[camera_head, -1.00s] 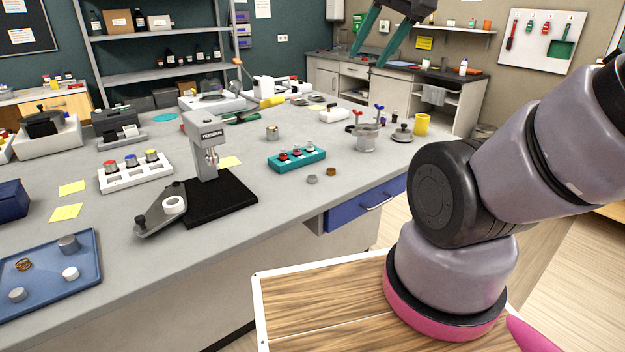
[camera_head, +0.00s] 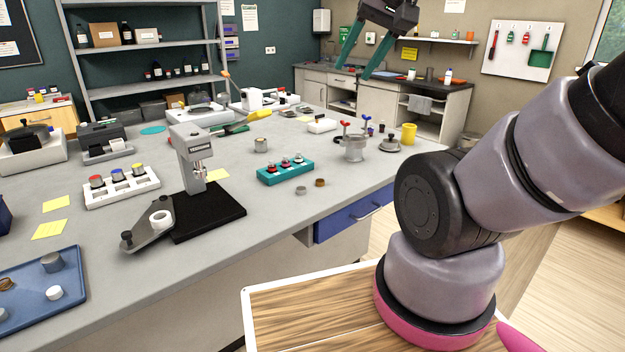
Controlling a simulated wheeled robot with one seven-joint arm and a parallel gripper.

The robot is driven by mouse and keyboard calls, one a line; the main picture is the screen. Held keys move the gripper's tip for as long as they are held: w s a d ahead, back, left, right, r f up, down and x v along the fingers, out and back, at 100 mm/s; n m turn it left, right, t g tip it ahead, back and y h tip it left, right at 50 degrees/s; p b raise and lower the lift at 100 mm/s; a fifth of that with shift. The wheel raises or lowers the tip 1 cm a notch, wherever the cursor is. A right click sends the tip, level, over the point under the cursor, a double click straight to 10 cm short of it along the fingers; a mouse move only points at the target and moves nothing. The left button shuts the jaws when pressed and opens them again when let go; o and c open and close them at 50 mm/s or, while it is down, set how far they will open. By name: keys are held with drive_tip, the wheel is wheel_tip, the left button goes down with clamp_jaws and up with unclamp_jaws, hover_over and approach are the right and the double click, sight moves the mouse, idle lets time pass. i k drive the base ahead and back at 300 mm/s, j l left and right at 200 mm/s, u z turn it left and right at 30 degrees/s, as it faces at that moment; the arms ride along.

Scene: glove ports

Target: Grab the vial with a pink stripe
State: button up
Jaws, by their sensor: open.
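My gripper (camera_head: 352,73) is at the top of the view. Its two green fingers are apart, point downward, and have nothing between them. It hangs in the air, seen against the back wall and cabinets. A teal rack (camera_head: 286,175) in the middle of the bench holds small vials (camera_head: 285,163) with red and dark tops. I cannot make out a pink stripe on any vial.
A grey press (camera_head: 191,160) on a black base stands between the racks. A metal pot (camera_head: 353,147) with red and blue handles and a yellow cup (camera_head: 408,134) stand right of the teal rack. A blue tray (camera_head: 50,278) is at front left. The front bench edge is fairly clear.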

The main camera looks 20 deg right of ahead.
sight(286, 163)
drive_tip(key=i+l, duration=0.15)
drive_tip(key=l, duration=0.25)
drive_tip(key=i+l+u, duration=0.15)
drive_tip(key=l, duration=0.25)
drive_tip(key=i+l, duration=0.15)
drive_tip(key=l, duration=0.25)
drive_tip(key=i+l+u, duration=0.1)
drive_tip(key=l, duration=0.3)
